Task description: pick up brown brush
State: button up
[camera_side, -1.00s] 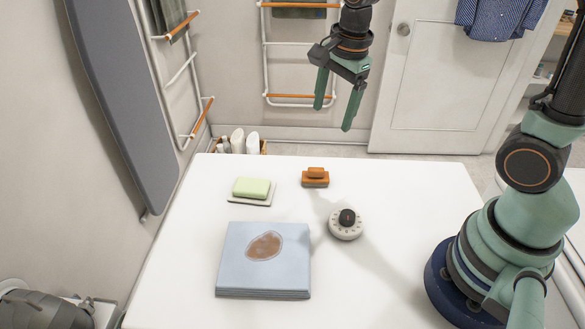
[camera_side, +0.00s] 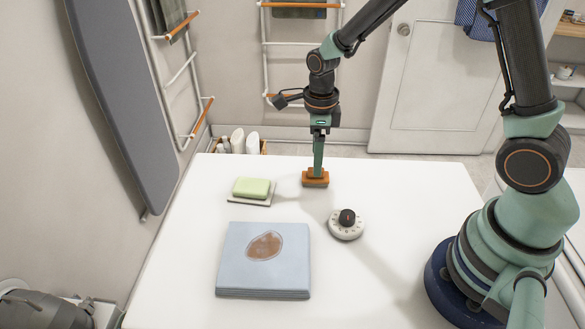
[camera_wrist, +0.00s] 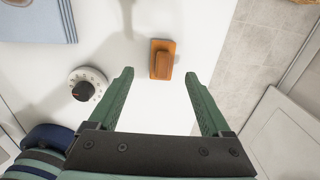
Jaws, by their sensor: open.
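The brown brush (camera_side: 315,181) is a small orange-brown block with a raised handle, lying on the white table near its far edge. It also shows in the wrist view (camera_wrist: 162,60), between and just beyond the fingertips. My gripper (camera_side: 318,168) points straight down right above the brush in the side view. In the wrist view my gripper (camera_wrist: 160,76) has its two green fingers spread wide, with nothing between them. In the side view the fingers overlap and hide part of the brush handle.
A green soap bar (camera_side: 251,187) on a pale dish sits left of the brush. A white dial with a black knob (camera_side: 346,222) is nearer, to the right. A folded blue towel with a brown stain (camera_side: 240,268) lies in front. The white table's (camera_side: 400,200) right part is clear.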

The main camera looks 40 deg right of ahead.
aim_at(308, 180)
jog(key=shift+w+d+f, duration=0.1)
jog(key=shift+f, duration=2.65)
grip_shut()
